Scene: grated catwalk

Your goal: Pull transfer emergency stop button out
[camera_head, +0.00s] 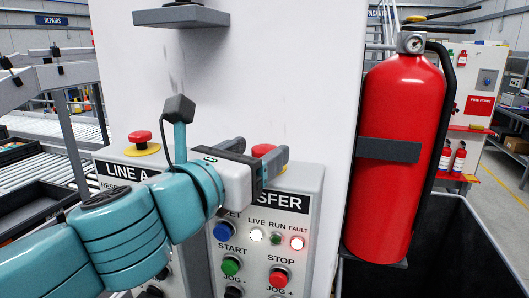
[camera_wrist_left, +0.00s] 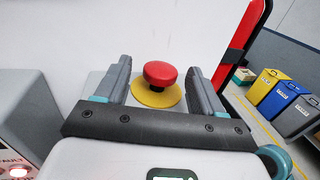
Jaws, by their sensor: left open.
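The transfer emergency stop button (camera_head: 263,150) is a red mushroom head on a yellow disc, on top of the grey box labelled TRANSFER (camera_head: 296,200). My left gripper (camera_head: 277,163) is open at this button and partly hides it in the head view. In the left wrist view the red button (camera_wrist_left: 160,73) stands between the two open fingers, with a gap on each side. The yellow disc (camera_wrist_left: 157,95) shows around its base. I cannot tell whether the button is pressed in or out. My right gripper is not in view.
A second red stop button (camera_head: 140,137) sits on the LINE A box to the left. The panel has a blue button (camera_head: 223,231), a green START button (camera_head: 230,266), a red STOP button (camera_head: 278,277) and lamps. A fire extinguisher (camera_head: 402,110) hangs close on the right.

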